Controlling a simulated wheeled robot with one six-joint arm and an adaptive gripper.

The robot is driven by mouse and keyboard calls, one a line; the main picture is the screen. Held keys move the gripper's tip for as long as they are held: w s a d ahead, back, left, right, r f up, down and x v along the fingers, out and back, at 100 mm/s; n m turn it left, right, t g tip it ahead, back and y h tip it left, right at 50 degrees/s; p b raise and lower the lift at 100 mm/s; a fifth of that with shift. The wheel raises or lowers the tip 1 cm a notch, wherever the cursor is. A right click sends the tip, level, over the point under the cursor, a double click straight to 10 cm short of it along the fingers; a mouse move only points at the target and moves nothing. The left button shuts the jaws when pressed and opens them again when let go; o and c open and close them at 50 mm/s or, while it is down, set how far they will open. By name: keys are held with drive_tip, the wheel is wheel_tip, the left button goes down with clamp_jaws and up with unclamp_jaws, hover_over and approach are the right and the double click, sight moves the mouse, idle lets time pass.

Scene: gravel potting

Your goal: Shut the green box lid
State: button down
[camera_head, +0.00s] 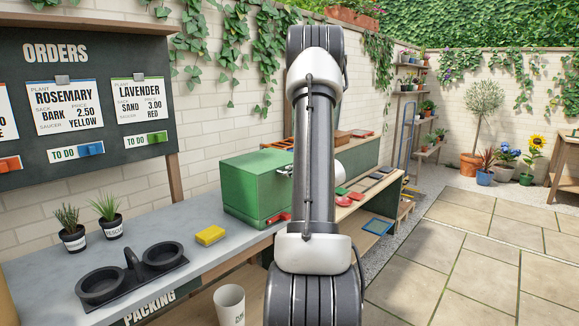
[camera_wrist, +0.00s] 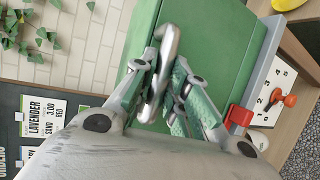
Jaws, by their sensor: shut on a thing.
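The green box (camera_head: 252,196) stands at the right end of the grey counter, and its flat top looks level in the head view. In the wrist view the green box (camera_wrist: 225,45) fills the upper middle. My gripper (camera_wrist: 160,78) is shut on the silver handle (camera_wrist: 170,42) of the green box lid, with the bar between its fingers. In the head view my arm covers the gripper and the box's right part. I cannot tell whether any gap is left under the lid.
A yellow sponge (camera_head: 210,236), a black double holder (camera_head: 132,277) and two small potted plants (camera_head: 73,238) stand on the counter (camera_head: 190,258) left of the box. A red latch-like piece (camera_wrist: 240,116) and a numbered white plate (camera_wrist: 277,88) lie beside the box.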

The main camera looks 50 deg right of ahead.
drive_tip(key=f, duration=0.1)
drive_tip(key=s, duration=0.1)
drive_tip(key=f, duration=0.1)
drive_tip(key=shift+s+a+f, duration=0.15)
drive_tip(key=shift+s+f, duration=0.1)
drive_tip(key=shift+f, duration=0.1)
drive_tip(key=shift+s, duration=0.1)
drive_tip(key=c, duration=1.4)
unclamp_jaws()
drive_tip(key=shift+s, duration=0.1)
drive_tip(key=shift+t, duration=0.3)
drive_tip(key=v, duration=0.7)
drive_tip(key=r+v, duration=0.1)
drive_tip(key=v, duration=0.3)
drive_tip(key=shift+s+a, duration=0.1)
drive_tip(key=shift+s, duration=0.1)
